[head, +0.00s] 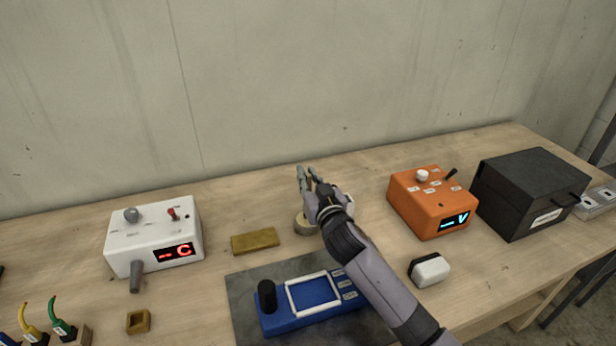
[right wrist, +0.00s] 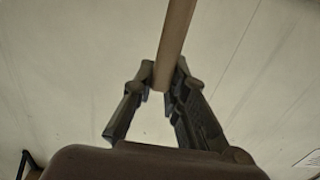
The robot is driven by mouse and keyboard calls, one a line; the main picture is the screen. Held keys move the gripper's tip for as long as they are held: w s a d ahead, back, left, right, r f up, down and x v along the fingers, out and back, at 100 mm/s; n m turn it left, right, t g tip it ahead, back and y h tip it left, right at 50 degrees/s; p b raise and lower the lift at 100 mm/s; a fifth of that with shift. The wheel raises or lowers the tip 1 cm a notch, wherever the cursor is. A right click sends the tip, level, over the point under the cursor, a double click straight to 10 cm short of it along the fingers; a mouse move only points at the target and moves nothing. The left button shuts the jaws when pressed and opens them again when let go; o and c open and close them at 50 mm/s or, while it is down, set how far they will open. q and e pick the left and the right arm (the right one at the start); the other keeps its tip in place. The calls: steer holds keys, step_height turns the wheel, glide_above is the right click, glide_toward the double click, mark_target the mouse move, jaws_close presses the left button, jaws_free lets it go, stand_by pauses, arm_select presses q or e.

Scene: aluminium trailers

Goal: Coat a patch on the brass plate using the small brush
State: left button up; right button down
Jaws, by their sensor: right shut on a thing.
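The brass plate (head: 255,241) lies flat on the bench, left of centre in the head view. My right gripper (head: 307,178) is raised over the bench behind and to the right of the plate. In the right wrist view the gripper (right wrist: 166,76) is shut on a straight tan handle, which I take for the small brush (right wrist: 177,38). Its bristles do not show. A round pale pot (head: 305,226) stands below the gripper, partly hidden by my right arm. My left gripper is not in view.
A blue device (head: 290,322) on a grey mat (head: 243,290) is in front. A white box with a red display (head: 153,236) stands left, an orange box (head: 430,200) right. The wall closes the back.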

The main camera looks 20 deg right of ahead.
steer(key=shift+f, duration=0.45)
stand_by(0.6)
step_height(320, 180, up, 7)
steer(key=p, duration=0.6)
steer(key=shift+r, duration=0.1)
stand_by(0.8)
